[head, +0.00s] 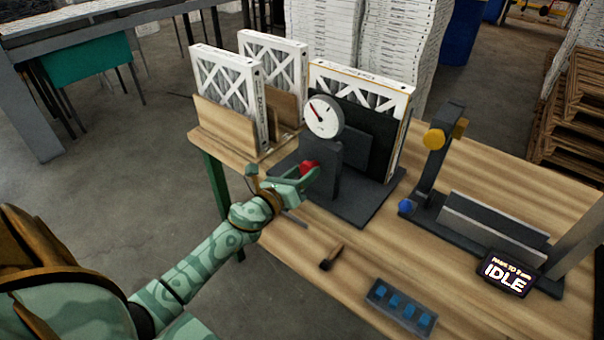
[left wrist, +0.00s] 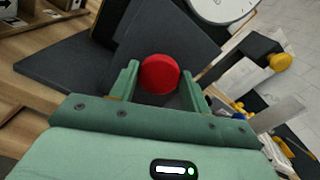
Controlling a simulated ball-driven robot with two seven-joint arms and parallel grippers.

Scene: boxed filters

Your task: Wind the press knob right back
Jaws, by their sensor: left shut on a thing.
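The press (head: 345,187) is a dark block on a black base plate at the back middle of the table. A round white gauge (head: 323,116) with a red needle sits on top of it. The red press knob (head: 308,167) is on the front of the block. My left gripper (head: 306,176) is shut on the knob, which shows between the two green fingers in the left wrist view (left wrist: 160,74). A framed filter (head: 362,83) stands upright against the black plate behind the press. My right gripper is not in view.
Two more filters (head: 272,50) stand in a wooden rack (head: 226,125) at back left. A dark fixture with yellow and blue knobs (head: 433,139) stands at right, near an IDLE display (head: 507,272). A brush-like tool (head: 331,257) and a tray of blue pieces (head: 372,293) lie in front.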

